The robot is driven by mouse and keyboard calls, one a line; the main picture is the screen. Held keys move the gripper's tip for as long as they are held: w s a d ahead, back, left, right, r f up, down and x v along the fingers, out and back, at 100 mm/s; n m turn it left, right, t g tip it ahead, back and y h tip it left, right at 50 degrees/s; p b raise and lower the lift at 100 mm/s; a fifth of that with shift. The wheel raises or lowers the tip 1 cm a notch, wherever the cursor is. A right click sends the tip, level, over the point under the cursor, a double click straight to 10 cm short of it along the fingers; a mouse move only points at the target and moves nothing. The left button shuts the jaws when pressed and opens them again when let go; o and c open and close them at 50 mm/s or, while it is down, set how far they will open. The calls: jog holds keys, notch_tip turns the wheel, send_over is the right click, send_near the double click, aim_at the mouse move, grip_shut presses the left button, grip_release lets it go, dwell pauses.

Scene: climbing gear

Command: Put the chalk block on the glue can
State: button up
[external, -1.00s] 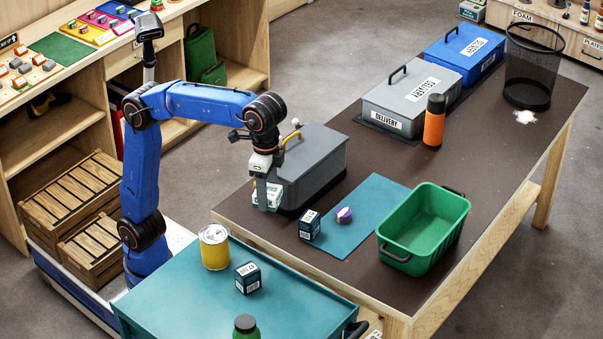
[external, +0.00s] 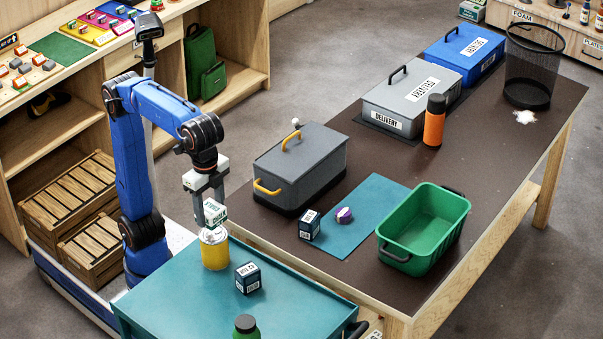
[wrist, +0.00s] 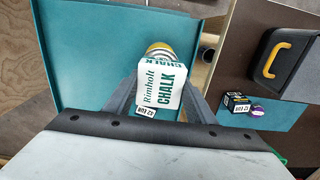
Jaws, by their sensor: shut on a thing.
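The chalk block (external: 214,212) is white with green lettering. My gripper (external: 209,208) is shut on it, with one finger on each side. The glue can (external: 215,251) is a yellow can with a pale top, standing upright on the teal cart top. The block is right over the can's top in the external view; I cannot tell whether they touch. In the wrist view the chalk block (wrist: 162,88) lies between the fingers and hides most of the glue can (wrist: 160,49), whose rim shows past the block's far edge.
On the brown table are a grey lidded case (external: 300,170), a small dark box (external: 309,225), a purple item (external: 344,215) and a green bin (external: 424,228).

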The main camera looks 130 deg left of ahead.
aim_at(213, 234)
jog(key=shift+f, duration=2.45)
jog(key=o, duration=1)
jog(key=shift+f, duration=0.1)
jog(key=shift+o, duration=0.2)
notch_tip(213, 234, up, 12)
jog(key=shift+r, duration=0.15)
